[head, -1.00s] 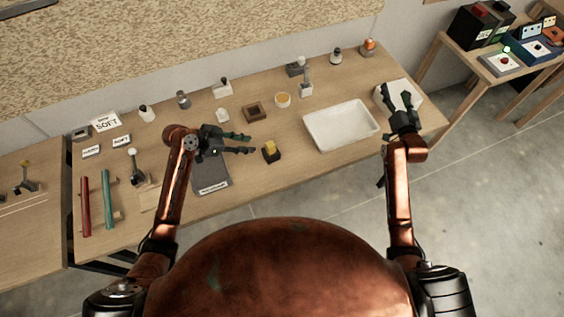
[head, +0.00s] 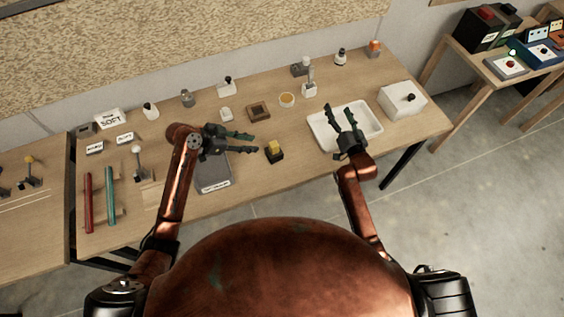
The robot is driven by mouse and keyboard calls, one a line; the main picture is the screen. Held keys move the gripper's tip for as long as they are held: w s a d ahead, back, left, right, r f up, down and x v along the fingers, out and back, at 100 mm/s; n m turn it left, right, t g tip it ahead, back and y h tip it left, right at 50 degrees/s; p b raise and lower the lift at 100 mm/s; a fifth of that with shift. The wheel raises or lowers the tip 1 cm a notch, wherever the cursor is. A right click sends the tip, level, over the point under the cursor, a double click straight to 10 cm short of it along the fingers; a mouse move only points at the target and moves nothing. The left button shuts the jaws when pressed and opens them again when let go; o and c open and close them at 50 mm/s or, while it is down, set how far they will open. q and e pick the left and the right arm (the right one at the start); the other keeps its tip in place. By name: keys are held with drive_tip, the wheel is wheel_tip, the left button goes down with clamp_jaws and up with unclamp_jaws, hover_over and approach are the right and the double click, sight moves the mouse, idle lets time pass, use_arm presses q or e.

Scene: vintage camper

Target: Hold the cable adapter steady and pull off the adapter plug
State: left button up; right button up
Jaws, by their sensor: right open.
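A small black block with a yellow top (head: 275,151) stands on the wooden table near its middle. It may be the cable adapter with its plug, but I cannot tell for sure at this size. My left gripper (head: 254,143) is open and empty, just left of this block, with its fingers pointing right towards it. The fingers look apart from the block. My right gripper (head: 341,109) is open and empty over the white tray (head: 373,141), with its fingers pointing to the back of the table.
A grey pad (head: 215,178) lies below my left gripper. Red and green rods (head: 110,195) lie at left.

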sight(277, 156)
drive_tip(key=s+a+f+n+g, duration=0.1)
drive_tip(key=s+a+f, duration=0.2)
drive_tip(key=a+f, duration=0.1)
drive_tip(key=s+a+f+n+y, duration=0.1)
drive_tip(key=s+a+f+n, duration=0.1)
drive_tip(key=s+a+f, duration=0.2)
drive_tip(key=s+a+f+n+g+y, duration=0.1)
drive_tip(key=s+a+f, duration=0.2)
drive_tip(key=a, duration=0.4)
drive_tip(key=shift+s+a+f+g, duration=0.1)
drive_tip(key=shift+s+f+g, duration=0.25)
drive_tip(key=shift+f, duration=0.45)
drive_tip(key=s+a, duration=0.1)
drive_tip(key=a+n, duration=0.1)
drive_tip(key=shift+s+a+f+y, duration=0.3)
drive_tip(key=shift+s+f, duration=0.05)
drive_tip(key=shift+s, duration=0.05)
drive_tip(key=a, duration=0.1)
drive_tip(key=s+a+r+n+g, duration=0.1)
drive_tip(key=a+n+g, duration=0.1)
drive_tip(key=shift+s+a+r, duration=0.2)
drive_tip(key=shift+a+r, duration=0.05)
drive_tip(key=shift+a, duration=0.05)
drive_tip(key=shift+s+a+r+n+g, duration=0.15)
drive_tip(key=shift+s+a+n+g, duration=0.15)
drive_tip(key=shift+a+n, duration=0.2)
drive_tip(key=shift+w+a, duration=0.1)
drive_tip(key=x, duration=0.7)
drive_tip(key=shift+w, duration=0.15)
